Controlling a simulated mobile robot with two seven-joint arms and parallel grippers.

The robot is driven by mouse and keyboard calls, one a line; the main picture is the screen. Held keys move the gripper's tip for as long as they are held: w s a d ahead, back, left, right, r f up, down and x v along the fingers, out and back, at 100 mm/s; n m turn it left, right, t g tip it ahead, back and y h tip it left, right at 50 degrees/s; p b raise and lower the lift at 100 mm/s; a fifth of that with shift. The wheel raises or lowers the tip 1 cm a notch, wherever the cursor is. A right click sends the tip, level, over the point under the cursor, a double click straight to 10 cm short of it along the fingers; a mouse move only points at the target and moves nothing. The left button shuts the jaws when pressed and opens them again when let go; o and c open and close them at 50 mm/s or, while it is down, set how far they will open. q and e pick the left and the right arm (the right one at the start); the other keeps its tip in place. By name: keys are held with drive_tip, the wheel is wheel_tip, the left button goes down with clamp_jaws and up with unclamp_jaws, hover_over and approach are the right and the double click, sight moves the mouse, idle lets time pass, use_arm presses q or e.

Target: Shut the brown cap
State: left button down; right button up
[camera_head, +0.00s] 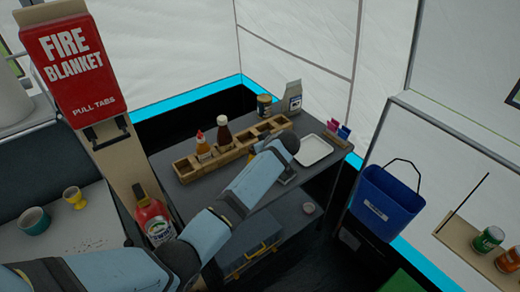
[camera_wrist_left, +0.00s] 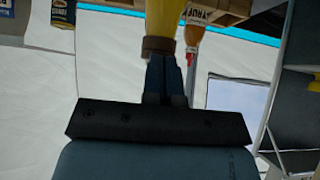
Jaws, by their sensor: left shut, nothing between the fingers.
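In the left wrist view, which is upside down, a yellow bottle (camera_wrist_left: 165,15) with a brown cap (camera_wrist_left: 158,47) is just beyond my left gripper (camera_wrist_left: 167,60). My fingers are shut with nothing between them. Their tips are at the edge of the brown cap; I cannot tell whether they touch it. How far open the cap is cannot be seen. My right gripper is not in view.
A wooden rack (camera_head: 186,168) holds a red-tipped syrup bottle (camera_head: 203,150) and a dark bottle (camera_head: 223,135). A jar (camera_head: 264,106) and a carton (camera_head: 290,98) stand behind. A white tray (camera_head: 314,150) lies right of my arm. A blue bucket (camera_head: 385,200) hangs farther right.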

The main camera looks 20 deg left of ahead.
use_arm(q)
drive_tip(key=shift+r, duration=0.1)
idle(0.4)
drive_tip(key=shift+r+p, duration=0.6)
drive_tip(key=shift+r, duration=0.2)
